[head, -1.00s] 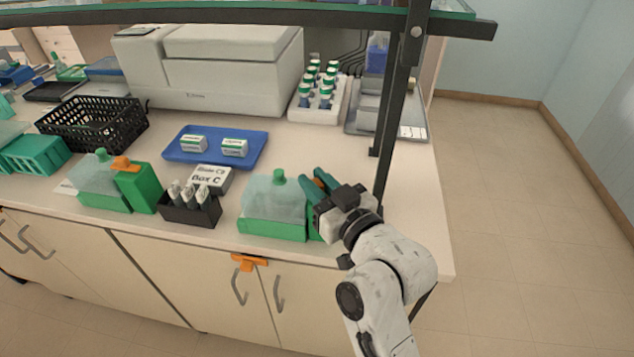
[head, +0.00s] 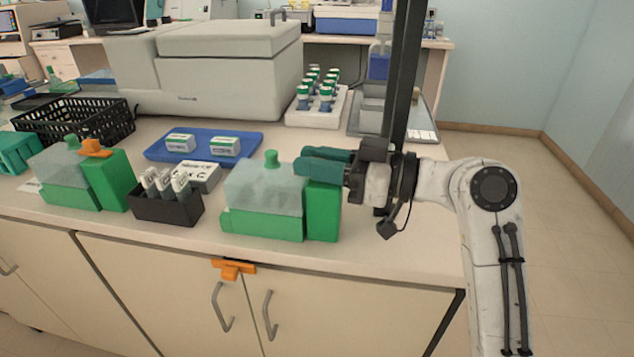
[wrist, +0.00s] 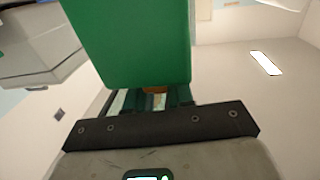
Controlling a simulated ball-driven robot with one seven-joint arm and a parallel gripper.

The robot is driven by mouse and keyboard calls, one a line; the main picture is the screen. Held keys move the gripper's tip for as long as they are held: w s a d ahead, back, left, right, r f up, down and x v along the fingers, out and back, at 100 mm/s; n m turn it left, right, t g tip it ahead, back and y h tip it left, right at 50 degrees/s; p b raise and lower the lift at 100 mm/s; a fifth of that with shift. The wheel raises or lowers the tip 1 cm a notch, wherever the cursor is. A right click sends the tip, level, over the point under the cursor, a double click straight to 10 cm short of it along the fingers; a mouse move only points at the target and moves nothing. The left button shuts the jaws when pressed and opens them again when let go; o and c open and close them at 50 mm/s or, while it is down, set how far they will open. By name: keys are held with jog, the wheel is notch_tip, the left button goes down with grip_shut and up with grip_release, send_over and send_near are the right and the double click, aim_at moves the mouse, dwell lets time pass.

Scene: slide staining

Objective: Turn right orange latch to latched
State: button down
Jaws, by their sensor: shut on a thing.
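The right staining box has a lidded, translucent jar (head: 265,195) with a green knob and a green block (head: 323,212) at its right end. My gripper (head: 308,162) lies level over the top of this block, reaching in from the right. Its green fingers hide the right orange latch in the head view. In the wrist view, a small orange part of the latch (wrist: 155,90) shows between the fingers (wrist: 152,99), below the green block (wrist: 130,45). The gripper is shut on the latch. How far the latch is turned cannot be told.
A left box has its own orange latch (head: 95,148) on top. A black slide rack (head: 168,205) stands between the boxes. Another orange latch (head: 233,269) sits on the cabinet front. A dark shelf post (head: 402,90) rises close behind my gripper. The counter's right front is clear.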

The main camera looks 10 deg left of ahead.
jog(key=shift+f+n+g+b, duration=0.1)
jog(key=shift+n+g+b, duration=0.5)
jog(key=shift+g, duration=0.6)
jog(key=c, duration=1.1)
grip_release()
jog(key=d, duration=1)
jog(key=shift+s+d, duration=0.1)
jog(key=shift+d, duration=0.25)
